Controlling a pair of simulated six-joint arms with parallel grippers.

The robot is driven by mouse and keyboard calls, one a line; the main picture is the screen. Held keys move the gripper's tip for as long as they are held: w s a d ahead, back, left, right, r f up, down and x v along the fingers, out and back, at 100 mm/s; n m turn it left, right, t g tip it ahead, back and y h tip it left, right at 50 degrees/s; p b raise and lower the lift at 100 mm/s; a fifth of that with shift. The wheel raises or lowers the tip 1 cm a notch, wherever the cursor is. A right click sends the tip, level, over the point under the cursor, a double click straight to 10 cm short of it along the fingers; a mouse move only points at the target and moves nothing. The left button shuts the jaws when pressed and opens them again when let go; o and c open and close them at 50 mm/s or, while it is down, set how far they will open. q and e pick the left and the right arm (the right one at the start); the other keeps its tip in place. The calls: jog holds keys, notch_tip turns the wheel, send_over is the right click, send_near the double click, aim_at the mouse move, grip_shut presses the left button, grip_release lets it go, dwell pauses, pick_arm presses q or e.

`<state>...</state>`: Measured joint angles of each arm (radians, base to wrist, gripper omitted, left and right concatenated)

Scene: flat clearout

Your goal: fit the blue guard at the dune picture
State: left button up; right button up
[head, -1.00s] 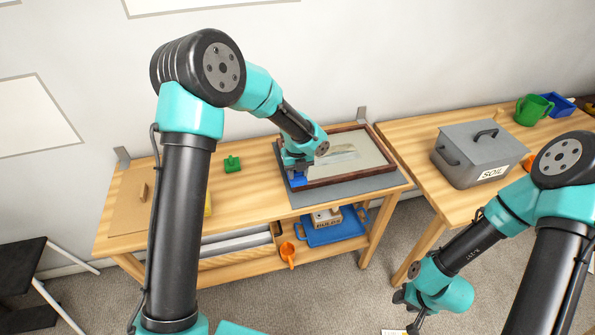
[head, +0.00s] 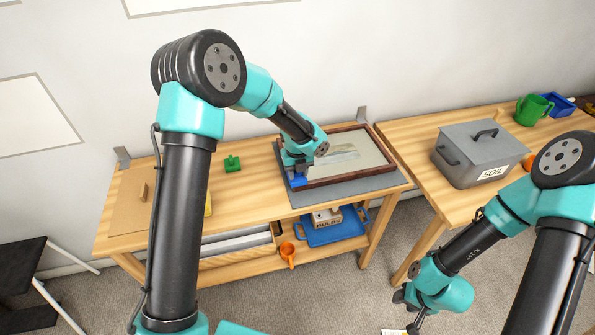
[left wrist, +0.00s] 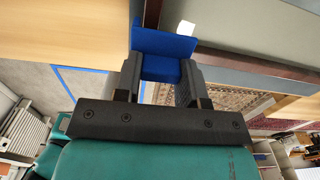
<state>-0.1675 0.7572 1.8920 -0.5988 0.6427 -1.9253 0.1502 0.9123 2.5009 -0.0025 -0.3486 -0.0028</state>
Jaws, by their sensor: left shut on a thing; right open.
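The dune picture (head: 352,160) lies flat in a dark brown frame on a grey mat (head: 350,189) on the wooden bench. My left gripper (head: 296,176) is shut on the blue guard (head: 298,181) at the picture's left front corner. In the left wrist view the blue guard (left wrist: 165,45) sits between the fingers of my left gripper (left wrist: 160,80), close to the frame's corner. I cannot tell whether it is seated on the frame. My right gripper (head: 408,300) is open and empty, low over the floor in front of the right bench.
A green piece (head: 232,164) lies on the bench left of the picture. A cardboard sheet (head: 135,203) lies at the bench's left end. A blue tray (head: 335,230) and an orange scoop (head: 287,252) are on the lower shelf. A grey soil box (head: 478,160) stands on the right bench.

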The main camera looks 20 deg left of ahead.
pick_arm(q)
jog(key=shift+f, duration=1.15)
dwell(1.4)
jog(key=o, duration=1)
jog(key=shift+r, duration=0.1)
notch_tip(320, 180, up, 17)
jog(key=shift+r, duration=0.15)
dwell(0.6)
